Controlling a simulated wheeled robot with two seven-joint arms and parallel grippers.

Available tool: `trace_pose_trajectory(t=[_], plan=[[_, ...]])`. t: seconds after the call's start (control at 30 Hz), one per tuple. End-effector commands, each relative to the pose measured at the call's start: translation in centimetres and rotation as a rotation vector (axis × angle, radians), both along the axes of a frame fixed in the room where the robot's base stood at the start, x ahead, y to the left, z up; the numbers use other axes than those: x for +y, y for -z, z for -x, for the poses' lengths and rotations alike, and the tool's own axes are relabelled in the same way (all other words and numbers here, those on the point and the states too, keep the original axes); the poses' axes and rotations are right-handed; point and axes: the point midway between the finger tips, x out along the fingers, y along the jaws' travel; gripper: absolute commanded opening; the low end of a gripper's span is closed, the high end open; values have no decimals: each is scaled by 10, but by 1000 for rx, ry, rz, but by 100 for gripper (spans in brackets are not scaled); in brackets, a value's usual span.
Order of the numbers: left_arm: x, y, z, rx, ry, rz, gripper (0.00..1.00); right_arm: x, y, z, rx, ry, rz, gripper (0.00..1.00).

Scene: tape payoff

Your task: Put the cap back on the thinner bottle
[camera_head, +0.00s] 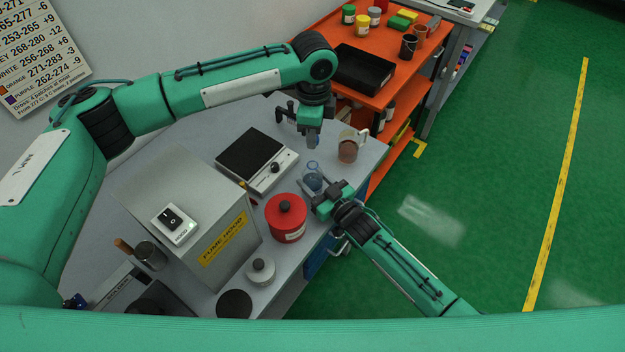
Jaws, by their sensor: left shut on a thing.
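My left gripper (312,140) points down above the bench, left of the brown jar, shut on a small blue-grey thing that looks like the cap (313,142); the fingers hide most of it. A clear bottle with blue liquid (312,177) stands upright on the bench below it, its neck uncovered. My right gripper (318,190) is low at the bottle's near side, with its fingers beside the bottle; whether they touch it cannot be told. No second bottle of this kind is clear in view.
A brown jar with a handle (348,148) stands at the back right. A hotplate (252,157), a red canister (286,220), a grey lidded pot (261,270) and the fume hood box (200,215) crowd the left and front. An orange shelf cart (390,85) adjoins the bench.

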Motion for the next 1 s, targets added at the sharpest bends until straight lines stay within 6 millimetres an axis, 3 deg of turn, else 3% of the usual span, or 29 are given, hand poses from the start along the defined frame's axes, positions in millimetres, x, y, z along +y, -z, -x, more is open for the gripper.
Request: trace_pose_trajectory(t=[0.03,0.17,0.2,0.37,0.63,1.0], plan=[[0,0,0,0,0,0,1,0,0,0,0,0,0,35],[0,0,0,0,0,0,1,0,0,0,0,0,0,10],[0,0,0,0,0,0,1,0,0,0,0,0,0,8],[0,10,0,2,-1,0,1,0,0,0,0,0,0,8],[0,47,1,2,0,0,1,0,0,0,1,0,1,8],[0,50,0,0,0,0,1,0,0,0,1,0,1,8]])
